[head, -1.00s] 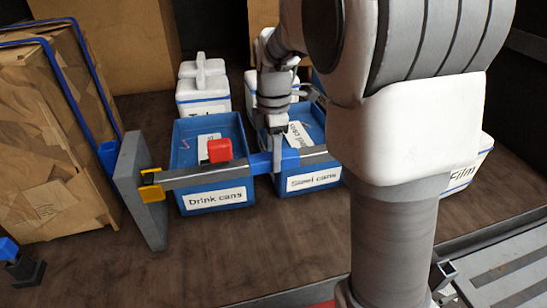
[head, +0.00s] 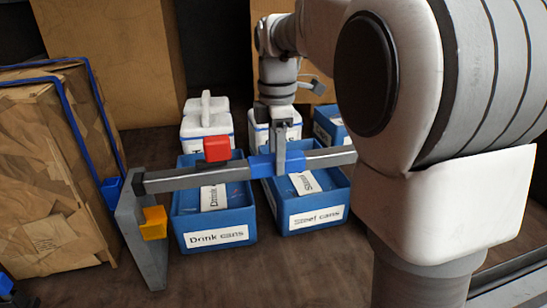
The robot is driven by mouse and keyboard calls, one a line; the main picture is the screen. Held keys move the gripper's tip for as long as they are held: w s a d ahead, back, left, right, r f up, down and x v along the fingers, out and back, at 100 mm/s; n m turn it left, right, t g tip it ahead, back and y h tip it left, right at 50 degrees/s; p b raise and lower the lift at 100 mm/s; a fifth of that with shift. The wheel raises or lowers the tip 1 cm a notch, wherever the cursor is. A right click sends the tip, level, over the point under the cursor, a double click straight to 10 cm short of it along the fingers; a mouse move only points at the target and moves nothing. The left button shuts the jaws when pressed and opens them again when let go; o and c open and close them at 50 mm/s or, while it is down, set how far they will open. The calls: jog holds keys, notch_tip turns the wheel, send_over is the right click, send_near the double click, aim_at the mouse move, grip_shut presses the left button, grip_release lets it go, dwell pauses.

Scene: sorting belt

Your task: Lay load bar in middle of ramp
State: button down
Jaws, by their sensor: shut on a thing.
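The load bar (head: 200,178) is a long grey bar with a blue sleeve at its middle and a red block on top, left of the sleeve. My gripper (head: 281,150) is shut on the bar at the blue sleeve and holds it roughly level above the blue bins. I cannot make out a ramp for certain.
The bin labelled Drink cans (head: 217,237) and a second blue bin (head: 316,219) stand below the bar. White lidded boxes (head: 207,122) stand behind. A strapped brown carton (head: 52,190) is at the left. A grey metal surface (head: 505,290) shows at lower right. My arm hides much of the right.

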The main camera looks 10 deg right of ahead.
jog(key=shift+r, duration=0.2)
notch_tip(320, 180, up, 7)
jog(key=p, duration=0.6)
jog(key=shift+f, duration=0.2)
jog(key=shift+w+f+m, duration=0.25)
jog(key=shift+f+m, duration=0.25)
jog(key=shift+m, duration=0.2)
jog(key=w+f+m+b, duration=0.3)
jog(key=w+f+m, duration=0.1)
jog(key=f+m, duration=1.2)
jog(key=m, duration=0.4)
jog(key=shift+w+f+b, duration=0.2)
jog(key=shift+f+b, duration=0.1)
jog(key=shift+b, duration=0.1)
jog(key=shift+s, duration=0.1)
